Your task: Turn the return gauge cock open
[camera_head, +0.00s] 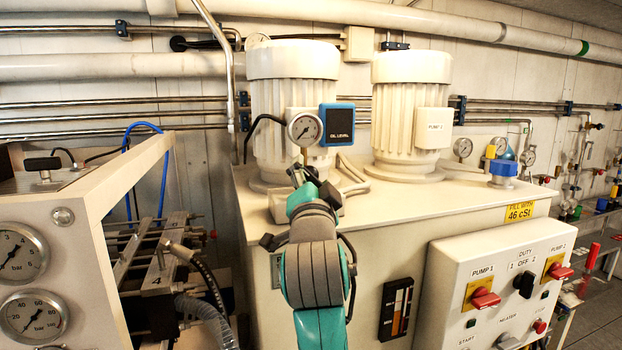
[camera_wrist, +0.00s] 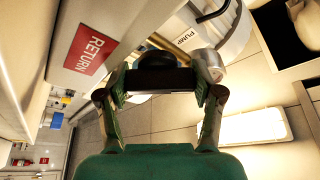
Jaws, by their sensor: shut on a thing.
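A round white-faced gauge (camera_head: 305,129) stands on a thin stem on the tank top, in front of the left motor. My gripper (camera_head: 304,178) is at the foot of that stem in the head view, where my wrist partly hides the cock. In the wrist view my gripper (camera_wrist: 158,86) has its two fingers on either side of a dark handle of the return gauge cock (camera_wrist: 155,75), and is shut on it. A red RETURN label (camera_wrist: 90,50) is just to the left. The handle's exact angle is hard to tell.
Two ribbed motors (camera_head: 293,100) (camera_head: 411,105) stand on the tank (camera_head: 400,207). A blue OIL LEVEL box (camera_head: 337,124) is close beside the gauge. A switch panel (camera_head: 500,285) is at lower right, and a gauge cabinet (camera_head: 62,250) at left.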

